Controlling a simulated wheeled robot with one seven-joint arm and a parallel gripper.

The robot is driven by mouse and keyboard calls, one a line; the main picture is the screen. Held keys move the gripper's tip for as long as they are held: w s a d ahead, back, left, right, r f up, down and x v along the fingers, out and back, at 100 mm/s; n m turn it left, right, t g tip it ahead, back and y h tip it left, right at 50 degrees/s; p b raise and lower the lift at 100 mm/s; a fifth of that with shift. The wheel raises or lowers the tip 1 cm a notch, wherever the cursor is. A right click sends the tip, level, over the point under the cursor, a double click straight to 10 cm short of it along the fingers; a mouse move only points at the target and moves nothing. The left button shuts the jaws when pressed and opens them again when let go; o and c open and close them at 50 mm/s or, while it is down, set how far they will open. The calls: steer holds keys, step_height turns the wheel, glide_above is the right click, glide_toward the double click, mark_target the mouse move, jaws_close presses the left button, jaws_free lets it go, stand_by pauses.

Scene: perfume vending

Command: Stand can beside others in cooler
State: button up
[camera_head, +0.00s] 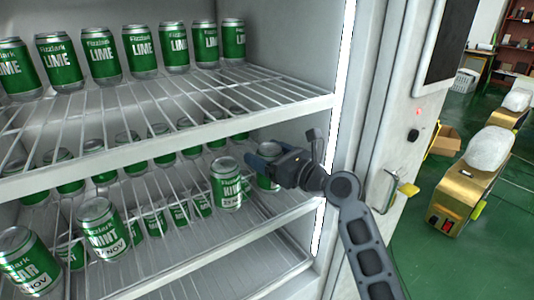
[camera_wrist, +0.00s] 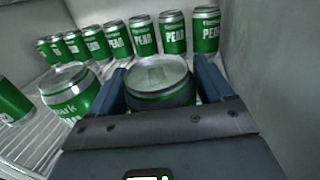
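A green can with a silver top (camera_wrist: 160,80) sits between the two fingers of my gripper (camera_wrist: 163,85) in the wrist view. The fingers lie close along both its sides. In the head view this can (camera_head: 268,181) is at the right end of the middle shelf, partly hidden by my gripper (camera_head: 258,164). It looks upright; whether its base touches the shelf I cannot tell. Another green can (camera_head: 228,185) stands just left of it, and shows in the wrist view (camera_wrist: 72,91). The open cooler's middle wire shelf (camera_head: 165,215) bears both rows.
Several green cans labelled PEAR (camera_wrist: 173,33) stand in a row behind the held can. The upper shelf (camera_head: 290,90) holds LIME cans. The cooler's side wall (camera_wrist: 255,70) is close at right.

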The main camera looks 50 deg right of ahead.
steer(key=o, duration=0.3)
